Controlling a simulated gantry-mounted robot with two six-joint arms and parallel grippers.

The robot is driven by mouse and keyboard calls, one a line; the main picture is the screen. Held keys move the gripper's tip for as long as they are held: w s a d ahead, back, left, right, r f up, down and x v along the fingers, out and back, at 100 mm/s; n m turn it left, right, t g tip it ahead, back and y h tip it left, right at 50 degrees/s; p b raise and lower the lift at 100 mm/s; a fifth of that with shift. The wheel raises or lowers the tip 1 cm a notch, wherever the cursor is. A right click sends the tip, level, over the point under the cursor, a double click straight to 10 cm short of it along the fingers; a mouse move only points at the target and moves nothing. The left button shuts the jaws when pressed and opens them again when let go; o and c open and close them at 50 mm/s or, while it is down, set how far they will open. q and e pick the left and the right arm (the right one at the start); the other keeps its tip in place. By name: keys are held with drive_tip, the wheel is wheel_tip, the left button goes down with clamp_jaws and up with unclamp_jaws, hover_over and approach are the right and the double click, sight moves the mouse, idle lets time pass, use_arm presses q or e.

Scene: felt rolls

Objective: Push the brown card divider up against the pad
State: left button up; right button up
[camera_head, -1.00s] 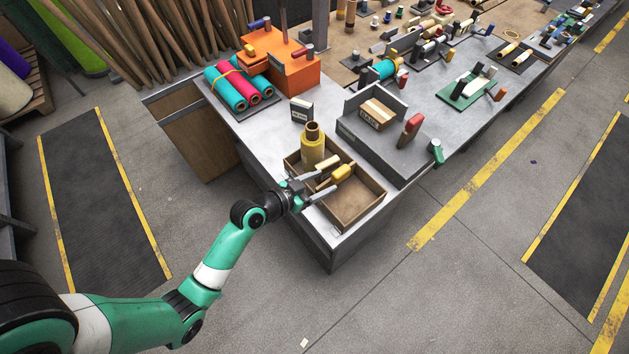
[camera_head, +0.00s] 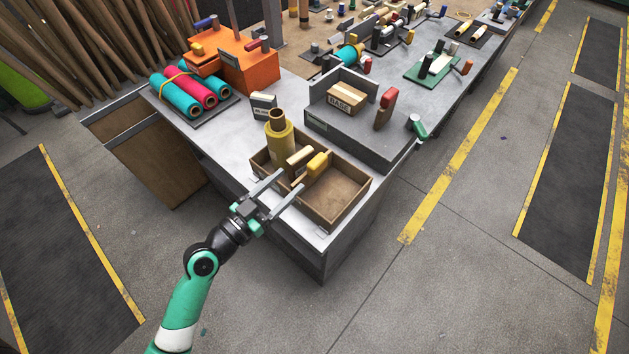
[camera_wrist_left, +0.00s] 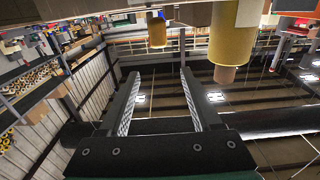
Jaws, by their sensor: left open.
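An open brown wooden tray (camera_head: 348,207) sits at the near corner of the grey bench. A tan block (camera_head: 300,157) and a yellow piece (camera_head: 317,163) are in its left part; the right part shows bare floor. I cannot clearly pick out the brown card divider or the pad in the tray. My left gripper (camera_head: 292,179) is open and empty, its fingertips overlapping the tray's near-left wall in the head view; whether they touch it I cannot tell. The left wrist view shows both fingers (camera_wrist_left: 162,78) spread with nothing between them. My right gripper is out of view.
A yellow roll (camera_head: 279,142) stands upright at the tray's far-left corner. A grey stand (camera_head: 345,140) with a labelled box (camera_head: 346,98) is behind the tray. Teal and pink felt rolls (camera_head: 195,90) lie at the back left. The floor right of the bench is clear.

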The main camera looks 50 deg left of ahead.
sight(325, 155)
use_arm(q)
drive_tip(key=w+f, duration=0.1)
drive_tip(key=w, duration=0.6)
drive_tip(key=w+a+f, duration=0.1)
drive_tip(key=w, duration=0.3)
drive_tip(key=shift+w+f, duration=0.25)
drive_tip(key=shift+f, duration=0.1)
clamp_jaws()
idle(1.1)
